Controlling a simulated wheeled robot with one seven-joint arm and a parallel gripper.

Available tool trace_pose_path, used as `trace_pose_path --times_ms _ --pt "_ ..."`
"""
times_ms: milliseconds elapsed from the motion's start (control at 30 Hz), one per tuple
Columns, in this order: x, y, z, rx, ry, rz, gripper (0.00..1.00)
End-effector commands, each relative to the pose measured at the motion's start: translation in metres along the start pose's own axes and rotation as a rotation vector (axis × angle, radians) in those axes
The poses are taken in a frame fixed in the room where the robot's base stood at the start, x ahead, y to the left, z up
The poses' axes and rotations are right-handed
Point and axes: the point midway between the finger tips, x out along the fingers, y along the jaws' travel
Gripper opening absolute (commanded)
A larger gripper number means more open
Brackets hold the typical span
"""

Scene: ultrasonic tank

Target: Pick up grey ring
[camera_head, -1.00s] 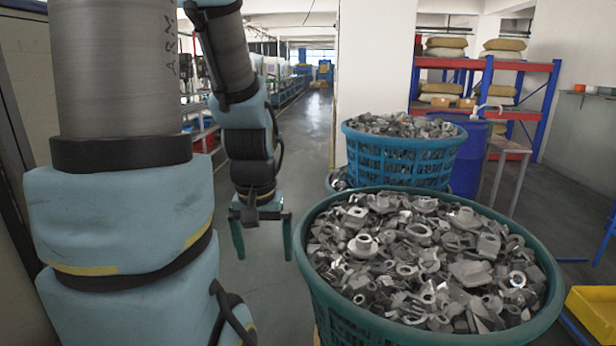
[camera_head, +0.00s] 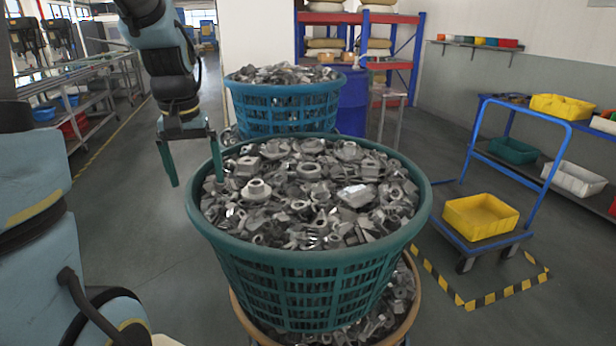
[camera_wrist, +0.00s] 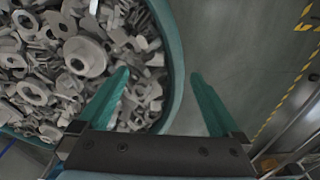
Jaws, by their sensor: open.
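A green basket (camera_head: 310,262) is heaped with grey metal parts, many of them rings. A flanged grey ring (camera_head: 256,190) lies on top near the left side of the heap. In the wrist view a similar flanged ring (camera_wrist: 86,57) lies left of the fingers. I cannot tell which ring the task means. My gripper (camera_head: 196,182) hangs at the basket's left rim, fingers down, open and empty. In the wrist view my gripper (camera_wrist: 159,75) has its left finger over the parts and its right finger past the rim, over the floor.
A blue basket (camera_head: 285,108) of similar parts stands behind. More parts fill a container below the green basket. A blue cart (camera_head: 490,245) with a yellow bin (camera_head: 480,216) stands to the right. Red and blue shelving (camera_head: 409,60) is at the back. Floor left of the baskets is clear.

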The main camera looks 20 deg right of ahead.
Motion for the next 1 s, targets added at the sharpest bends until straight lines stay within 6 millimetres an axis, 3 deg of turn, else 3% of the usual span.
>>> trace_pose_path --times_ms 100,200,300,433,500,633,1000 --pt "-0.004 0.058 -0.043 0.098 -0.021 0.01 1.0" --pt "-0.019 0.114 -0.068 0.178 -0.044 0.012 1.0" --pt "-0.035 0.165 -0.079 0.25 -0.064 0.011 1.0" --pt "-0.051 0.212 -0.081 0.314 -0.082 0.006 1.0" --pt "-0.058 0.227 -0.08 0.334 -0.088 0.005 1.0" --pt "-0.058 0.237 -0.078 0.348 -0.095 0.002 1.0" --pt "-0.011 0.236 -0.074 0.347 -0.096 0.002 1.0"
